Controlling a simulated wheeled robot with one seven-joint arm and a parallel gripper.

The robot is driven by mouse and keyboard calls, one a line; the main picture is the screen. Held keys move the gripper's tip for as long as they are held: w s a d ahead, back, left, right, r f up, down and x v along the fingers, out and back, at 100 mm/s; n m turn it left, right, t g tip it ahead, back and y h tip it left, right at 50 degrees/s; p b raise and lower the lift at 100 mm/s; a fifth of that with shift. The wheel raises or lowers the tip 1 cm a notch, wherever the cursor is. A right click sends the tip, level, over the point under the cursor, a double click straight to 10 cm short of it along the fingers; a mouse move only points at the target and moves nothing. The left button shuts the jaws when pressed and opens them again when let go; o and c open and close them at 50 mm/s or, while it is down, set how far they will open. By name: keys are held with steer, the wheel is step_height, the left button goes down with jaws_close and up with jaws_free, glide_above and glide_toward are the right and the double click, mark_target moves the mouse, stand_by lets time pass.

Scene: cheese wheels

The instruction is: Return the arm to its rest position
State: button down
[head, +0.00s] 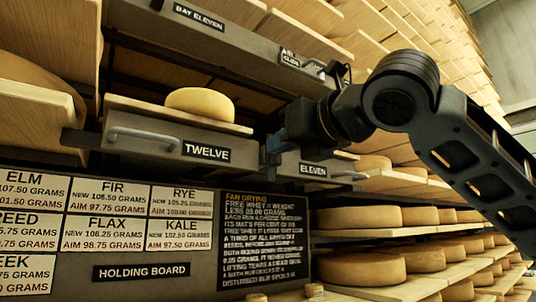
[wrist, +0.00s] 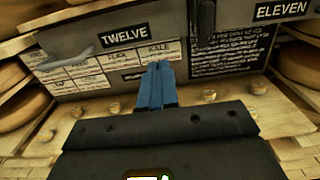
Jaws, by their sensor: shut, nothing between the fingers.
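My arm (head: 400,95) reaches in from the right in the head view, bent at a dark round joint. My gripper (head: 274,145) is in front of the shelf wall, between the drawers marked TWELVE and ELEVEN. In the wrist view its two blue fingers (wrist: 157,72) are together and empty, with the lower part of the holding board behind them. I cannot tell the exact gap between the fingertips and the wall.
A cheese wheel (head: 201,104) sits on the TWELVE drawer (head: 150,120), which has a metal handle. The ELEVEN drawer (head: 290,168) is right of it. The holding board (head: 105,225) and a dark text panel (head: 265,240) are below. Shelves of cheese wheels (head: 362,268) line the right.

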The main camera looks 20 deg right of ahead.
steer(key=shift+s+d, duration=0.2)
steer(key=shift+s, duration=0.4)
